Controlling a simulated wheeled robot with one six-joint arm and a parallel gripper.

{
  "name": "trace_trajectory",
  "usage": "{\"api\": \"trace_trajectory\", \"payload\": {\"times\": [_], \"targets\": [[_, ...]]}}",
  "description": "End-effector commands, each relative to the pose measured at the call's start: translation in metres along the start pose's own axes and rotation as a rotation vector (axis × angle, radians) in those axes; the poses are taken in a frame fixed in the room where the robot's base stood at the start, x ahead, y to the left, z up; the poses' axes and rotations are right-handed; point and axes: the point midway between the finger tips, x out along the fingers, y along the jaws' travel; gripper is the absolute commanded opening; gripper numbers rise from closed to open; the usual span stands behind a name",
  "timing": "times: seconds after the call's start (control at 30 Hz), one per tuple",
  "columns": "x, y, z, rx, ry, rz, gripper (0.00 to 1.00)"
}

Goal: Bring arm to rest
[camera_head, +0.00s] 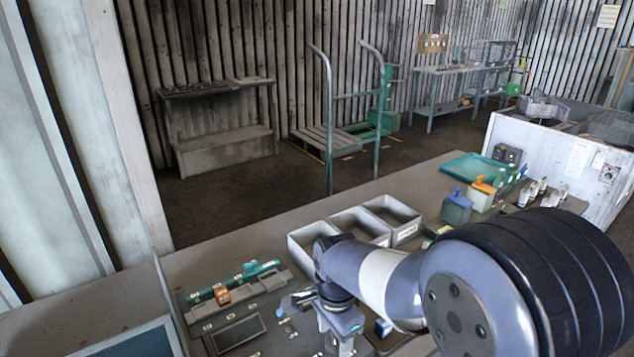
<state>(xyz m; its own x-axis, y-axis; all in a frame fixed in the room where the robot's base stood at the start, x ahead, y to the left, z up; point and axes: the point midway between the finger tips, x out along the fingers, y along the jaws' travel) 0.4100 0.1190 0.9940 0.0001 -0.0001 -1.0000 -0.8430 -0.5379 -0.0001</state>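My arm reaches in from the lower right and bends down over the workbench (240,238). My gripper (342,346) hangs at the bottom of the picture, over the front part of the bench. Its fingertips are cut off or hidden, so I cannot tell whether it is open or shut or whether it holds anything. A grey fixture panel (238,332) lies just left of it, with a teal rail (236,283) and an orange block (222,294) on it. Small metal parts (288,328) lie between the panel and my gripper.
Open grey bins (392,215) stand behind my wrist. Bottles with blue and orange tops (457,208), a teal tray (474,167) and small clear bottles (535,190) are at the right. A white crate (545,160) stands beyond. The bench's far left is clear.

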Motion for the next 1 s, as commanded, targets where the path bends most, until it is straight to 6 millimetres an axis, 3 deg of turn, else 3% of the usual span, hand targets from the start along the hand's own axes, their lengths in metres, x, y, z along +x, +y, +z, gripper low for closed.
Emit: {"api": "trace_trajectory", "payload": {"times": [1.0], "targets": [[0.0000, 0.0000, 0.0000, -0.837, 0.000, 0.000, 0.55]]}}
